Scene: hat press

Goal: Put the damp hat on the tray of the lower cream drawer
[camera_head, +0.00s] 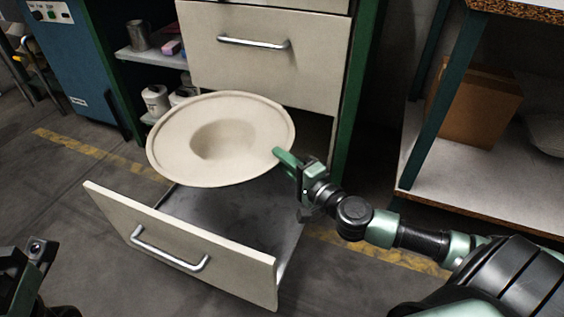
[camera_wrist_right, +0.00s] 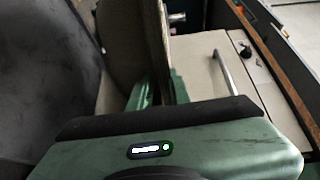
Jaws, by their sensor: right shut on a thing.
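The damp hat (camera_head: 258,120) is cream-coloured with a wide brim and shows its hollow side up in the head view. My right gripper (camera_head: 284,158) is shut on the right edge of its brim. The hat is over the open lower cream drawer (camera_head: 180,248), covering the drawer's back part. The drawer's dark grey tray (camera_head: 245,215) is bare where it shows. In the right wrist view the brim (camera_wrist_right: 178,70) stands between the fingers (camera_wrist_right: 160,88). My left gripper (camera_head: 30,265) is at the lower left, apart from the hat; its fingertips are unclear.
A closed cream drawer (camera_head: 265,55) is above the open one. A shelf at the left holds white containers (camera_head: 155,99) and a metal mug (camera_head: 138,36). At the right stands a shelf unit with a cardboard box (camera_head: 478,105). A green post (camera_head: 357,90) borders the drawers.

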